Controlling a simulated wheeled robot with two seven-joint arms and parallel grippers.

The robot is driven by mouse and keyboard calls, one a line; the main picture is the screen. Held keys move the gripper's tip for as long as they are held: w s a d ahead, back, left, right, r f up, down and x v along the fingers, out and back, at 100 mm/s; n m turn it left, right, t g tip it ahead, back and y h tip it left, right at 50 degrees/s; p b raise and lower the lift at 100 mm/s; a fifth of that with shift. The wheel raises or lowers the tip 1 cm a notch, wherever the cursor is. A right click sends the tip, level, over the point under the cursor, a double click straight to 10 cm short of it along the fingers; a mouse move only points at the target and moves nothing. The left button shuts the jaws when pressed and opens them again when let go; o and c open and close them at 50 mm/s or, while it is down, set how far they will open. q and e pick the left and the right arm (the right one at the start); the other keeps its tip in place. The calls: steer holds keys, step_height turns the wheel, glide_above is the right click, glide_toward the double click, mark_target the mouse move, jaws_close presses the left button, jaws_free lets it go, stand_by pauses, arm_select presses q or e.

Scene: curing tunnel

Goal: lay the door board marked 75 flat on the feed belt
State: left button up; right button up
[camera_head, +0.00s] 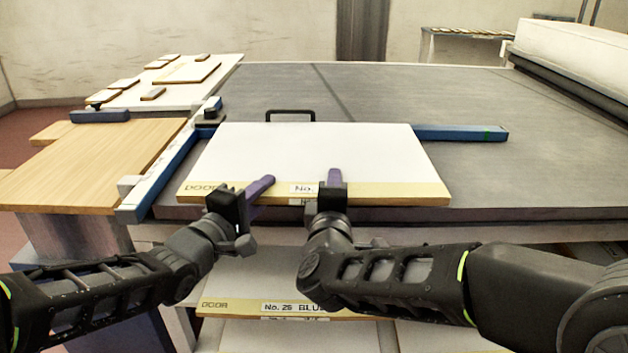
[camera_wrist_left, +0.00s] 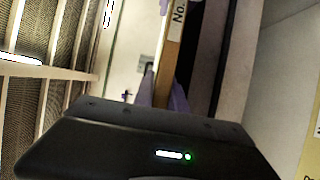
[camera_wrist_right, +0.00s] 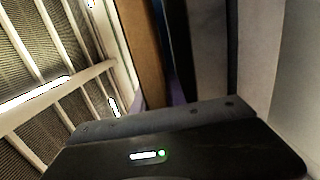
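A white door board (camera_head: 300,150) with a light wood front edge lies over the near end of the grey feed belt (camera_head: 480,180). Its edge reads DOOR and "No."; the number is hidden behind my right gripper. My left gripper (camera_head: 262,188) is at the front edge, left of the label. In the left wrist view its purple fingers (camera_wrist_left: 163,95) lie on both faces of the board's edge (camera_wrist_left: 172,55), apparently shut on it. My right gripper (camera_head: 334,180) is at the same edge, one finger over the top face. In the right wrist view its grip is mostly hidden.
A blue rail (camera_head: 165,170) runs along the board's left, and a blue bar (camera_head: 460,133) extends right behind it. A black handle (camera_head: 290,115) stands behind the board. A board marked No. 25 BLUE (camera_head: 235,306) lies below. The belt is clear to the right.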

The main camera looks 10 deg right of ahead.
arm_select(q)
steer(key=o, duration=0.4)
steer(key=shift+r, duration=0.1)
arm_select(e)
steer(key=o, duration=0.4)
steer(key=shift+r, duration=0.1)
arm_select(q)
steer(key=shift+o, duration=0.2)
arm_select(e)
steer(key=shift+o, duration=0.2)
steer(key=shift+r, duration=0.1)
arm_select(q)
steer(key=v, duration=1.2)
arm_select(e)
steer(key=v, duration=1.2)
steer(key=shift+a, duration=0.1)
